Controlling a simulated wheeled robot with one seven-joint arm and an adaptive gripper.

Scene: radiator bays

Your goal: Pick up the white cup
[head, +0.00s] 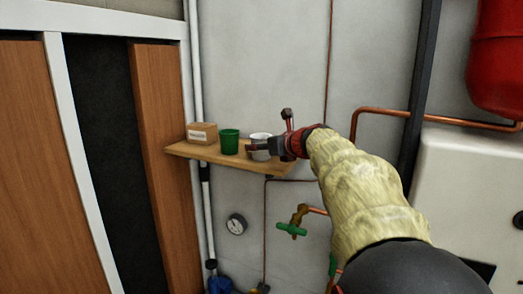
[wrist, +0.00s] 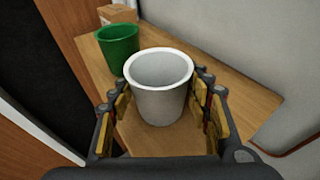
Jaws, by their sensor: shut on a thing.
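The white cup (head: 259,140) stands upright at the right part of a small wooden shelf in the head view, partly hidden by my gripper. In the wrist view the white cup (wrist: 161,88) is between the two fingers of my gripper (wrist: 160,118), its open rim facing up. My gripper (head: 262,146) reaches it from the right in the head view and is shut on it. Whether the cup's base touches the shelf cannot be told.
A green cup (head: 229,142) stands just left of the white cup, with a cardboard box (head: 202,133) beyond it on the shelf (head: 178,151). The wall is close behind. A copper pipe (head: 329,70), a gauge (head: 236,224) and a green-handled valve (head: 292,230) are nearby.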

